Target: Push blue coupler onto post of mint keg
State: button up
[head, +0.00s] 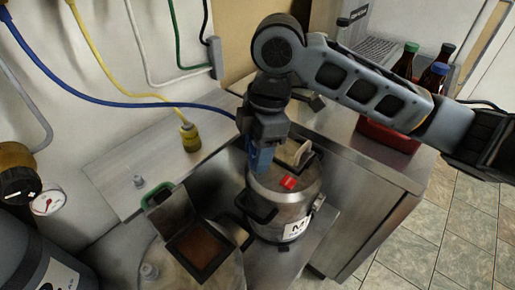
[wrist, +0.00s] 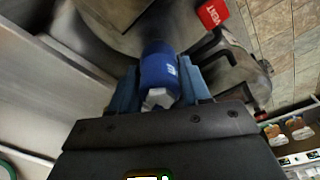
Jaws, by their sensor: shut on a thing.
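The steel keg (head: 272,222) with a white label showing "M" stands in the middle of the head view. A red tag (head: 287,183) lies on its top and reads like VENT in the wrist view (wrist: 212,13). My gripper (head: 261,160) is over the left part of the keg's top, pointing down. In the wrist view it is shut on the blue coupler (wrist: 158,62), held between its two blue fingers. The blue hose (head: 130,104) runs from the wall to the gripper. The keg's post is hidden; I cannot tell whether the coupler touches it.
A second keg (head: 218,277) with a raised hatch lid stands at front left. A gauge (head: 47,203) is at far left. Bottles (head: 405,60) stand in a red crate (head: 390,137) on the right counter.

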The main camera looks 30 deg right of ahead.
jog(key=shift+f+b, duration=0.6)
jog(key=shift+f, duration=0.45)
dwell(2.2)
jog(key=o, duration=1.7)
jog(key=shift+r, duration=0.1)
jog(key=shift+r+p, duration=3.1)
jog(key=shift+r, duration=0.55)
jog(key=shift+s, duration=0.1)
